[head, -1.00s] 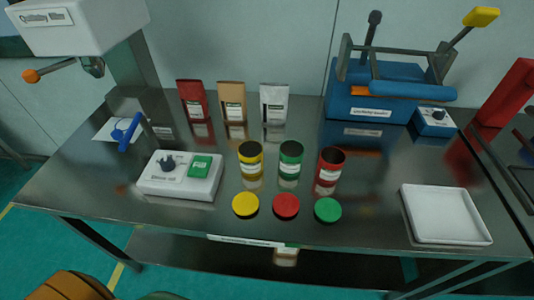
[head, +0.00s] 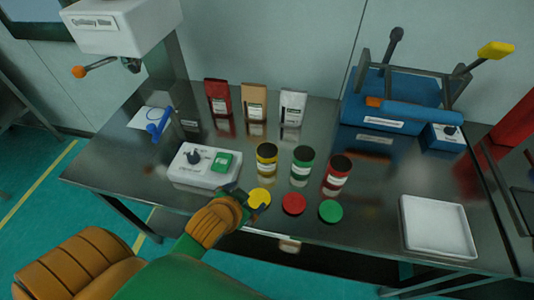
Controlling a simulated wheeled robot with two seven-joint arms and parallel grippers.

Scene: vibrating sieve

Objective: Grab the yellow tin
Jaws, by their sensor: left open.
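The yellow tin (head: 266,160) stands upright and open-topped on the steel table, at the left of a row with the green tin (head: 302,166) and the red tin (head: 337,175). My left gripper (head: 254,205) is open at the table's front edge, in front of the yellow tin and apart from it. Its dark fingers are beside the yellow lid (head: 260,197) and overlap part of it; I cannot tell whether they touch it. My right gripper is not in view.
A red lid (head: 293,204) and a green lid (head: 330,211) lie in front of the tins. A white control box (head: 203,166) stands left of the yellow tin. Three bags stand behind, including a tan one (head: 254,102). A white tray (head: 436,226) is at right.

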